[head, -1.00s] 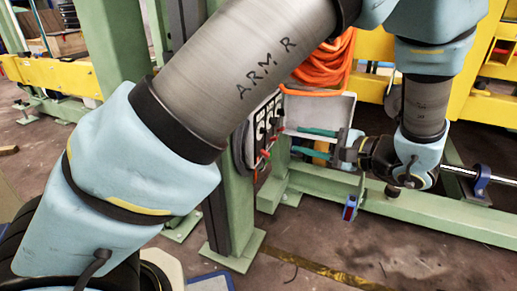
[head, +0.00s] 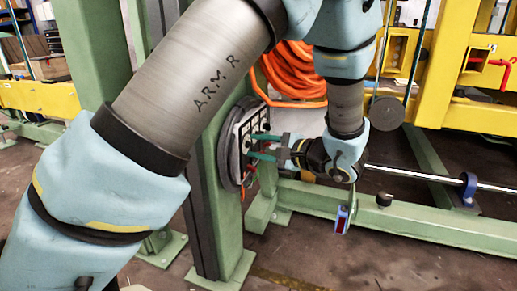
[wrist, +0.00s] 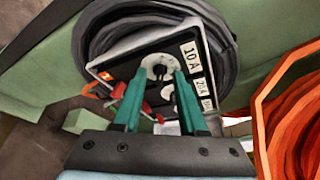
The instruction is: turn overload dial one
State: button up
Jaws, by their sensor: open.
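The control panel (head: 238,142) is a pale plate on a green post, with black cable coiled around it. In the wrist view the panel (wrist: 120,65) carries a round dial (wrist: 157,64) near the label 10 A, and more dials lower down, partly hidden by a finger. I cannot read which dial is number one. My gripper (head: 254,147) has two teal fingers that reach to the panel face. In the wrist view my gripper (wrist: 159,76) is open, with its fingertips on either side of the top dial's lower edge. Whether they touch it is not clear.
Red levers (wrist: 150,112) stick out low on the panel close to the fingers. An orange hose coil (head: 295,72) hangs right of the post. The black cable coil (wrist: 95,35) surrounds the panel. Green floor beams (head: 400,215) run below my wrist.

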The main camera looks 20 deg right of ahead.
grip_shut()
dwell(0.6)
